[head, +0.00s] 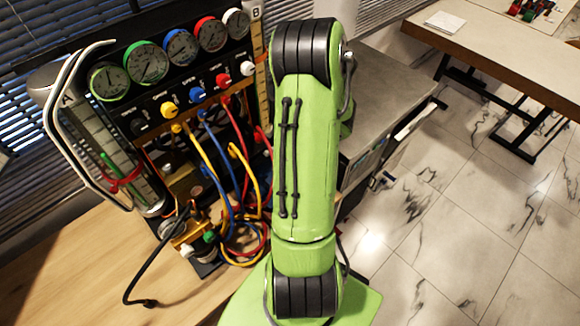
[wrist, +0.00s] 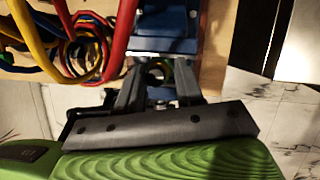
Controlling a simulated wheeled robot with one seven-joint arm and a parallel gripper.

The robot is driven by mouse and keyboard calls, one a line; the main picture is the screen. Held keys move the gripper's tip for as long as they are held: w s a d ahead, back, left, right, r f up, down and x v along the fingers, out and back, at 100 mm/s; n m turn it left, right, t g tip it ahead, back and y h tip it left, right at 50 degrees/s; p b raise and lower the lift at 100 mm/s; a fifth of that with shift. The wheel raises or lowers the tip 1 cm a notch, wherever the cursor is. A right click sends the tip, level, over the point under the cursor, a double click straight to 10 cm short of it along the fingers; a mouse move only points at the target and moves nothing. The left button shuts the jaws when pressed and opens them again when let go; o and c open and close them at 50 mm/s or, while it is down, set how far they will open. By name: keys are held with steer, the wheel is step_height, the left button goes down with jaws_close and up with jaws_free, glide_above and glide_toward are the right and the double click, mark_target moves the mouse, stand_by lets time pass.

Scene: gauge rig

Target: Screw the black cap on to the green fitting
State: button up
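A small green piece (head: 209,236), which looks like the green fitting, shows at the foot of the gauge rig, close to a white one. I cannot make out the black cap for certain. A black hose (head: 137,272) ends in a dark piece (head: 149,303) on the wooden table. My gripper is hidden behind my green arm in the head view. In the wrist view my gripper (wrist: 159,66) is open, its two grey fingers apart. No held thing shows between them; dark blue parts and a ring-like shape lie beyond.
The gauge rig (head: 170,75) carries several gauges, coloured knobs and looping yellow, blue and red hoses (head: 245,190). These hoses also crowd the wrist view's upper left (wrist: 85,40). The wooden table (head: 70,265) is clear at front left. A grey-topped cabinet (head: 385,85) stands to the right.

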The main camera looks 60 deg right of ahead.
steer(key=n+y, duration=0.1)
steer(key=n, duration=0.3)
steer(key=shift+n+y, duration=0.3)
steer(key=shift+y, duration=0.1)
steer(key=n+g+y+p, duration=0.1)
steer(key=n, duration=0.2)
steer(key=shift+r, duration=0.1)
steer(key=n+g, duration=0.1)
steer(key=n, duration=0.2)
steer(key=n+g+y, duration=0.1)
steer(key=n, duration=0.2)
steer(key=shift+w+n+y+p, duration=0.1)
steer(key=shift+n+y+p, duration=0.2)
jaws_close()
steer(key=m+t, duration=0.1)
steer(key=m, duration=0.2)
steer(key=o, duration=0.6)
jaws_free()
